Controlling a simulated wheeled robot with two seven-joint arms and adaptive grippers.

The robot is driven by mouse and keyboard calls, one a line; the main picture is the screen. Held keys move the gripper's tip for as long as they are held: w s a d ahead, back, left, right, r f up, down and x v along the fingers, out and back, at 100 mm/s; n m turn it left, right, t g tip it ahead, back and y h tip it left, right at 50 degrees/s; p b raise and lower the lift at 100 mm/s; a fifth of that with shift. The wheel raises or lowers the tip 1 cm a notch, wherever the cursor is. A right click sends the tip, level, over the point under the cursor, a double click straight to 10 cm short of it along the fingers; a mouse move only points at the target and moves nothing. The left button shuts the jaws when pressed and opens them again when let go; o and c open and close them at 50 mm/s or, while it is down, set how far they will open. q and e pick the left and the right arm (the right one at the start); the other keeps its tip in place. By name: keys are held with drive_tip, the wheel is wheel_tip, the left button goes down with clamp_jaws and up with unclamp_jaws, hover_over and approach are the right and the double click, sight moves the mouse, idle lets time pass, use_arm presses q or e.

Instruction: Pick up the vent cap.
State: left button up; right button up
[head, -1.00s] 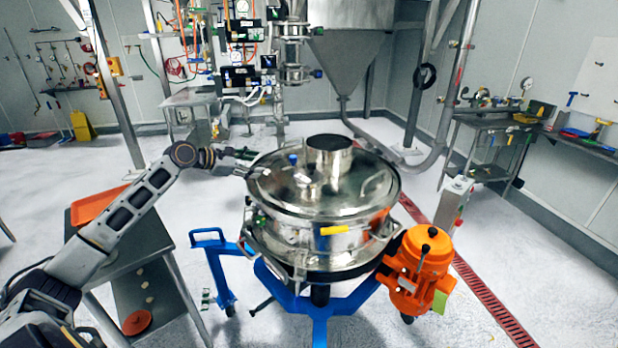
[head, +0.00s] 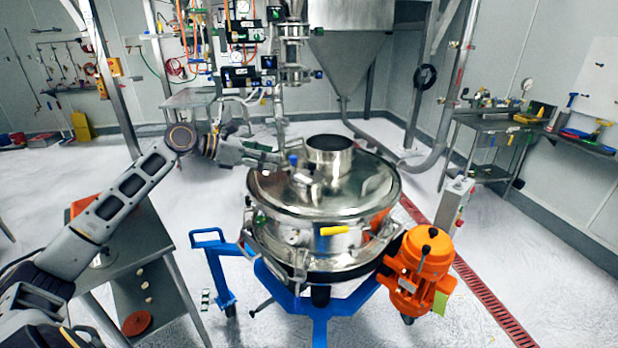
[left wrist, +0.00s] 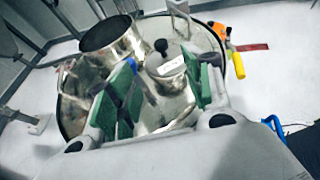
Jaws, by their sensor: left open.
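The vent cap appears to be the small metal fitting with a dark knob (head: 306,176) on the round steel lid (head: 345,205) of the sifter. It also shows in the left wrist view (left wrist: 170,66), with a black ball knob on top. My left gripper (head: 282,160) reaches in from the left over the lid's rear-left part, close to the cap. In the left wrist view my left gripper (left wrist: 160,66) is open, with green pads on both sides of the cap's line of sight. Contact cannot be told. My right gripper is not in view.
A wide steel spout (head: 329,158) rises from the lid just behind the cap. A blue knob (head: 293,160) is beside the gripper. An orange motor (head: 420,270) hangs at the front right of the blue stand (head: 320,308). A grey side table (head: 128,255) stands left.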

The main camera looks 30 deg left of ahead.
use_arm(q)
drive_tip(key=shift+w+d, duration=0.1)
drive_tip(key=shift+w, duration=0.05)
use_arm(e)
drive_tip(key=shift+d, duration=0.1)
use_arm(q)
drive_tip(key=p+x, duration=0.1)
drive_tip(key=x, duration=0.6)
drive_tip(key=shift+w+d+f+p, duration=0.15)
drive_tip(key=shift+w+f+p, duration=0.1)
drive_tip(key=shift+p, duration=0.15)
drive_tip(key=shift+w+d+f, duration=0.1)
drive_tip(key=shift+w+d, duration=0.1)
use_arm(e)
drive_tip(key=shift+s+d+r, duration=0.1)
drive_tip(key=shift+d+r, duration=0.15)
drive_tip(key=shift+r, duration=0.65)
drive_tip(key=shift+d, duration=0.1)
use_arm(q)
drive_tip(key=shift+w+d, duration=0.1)
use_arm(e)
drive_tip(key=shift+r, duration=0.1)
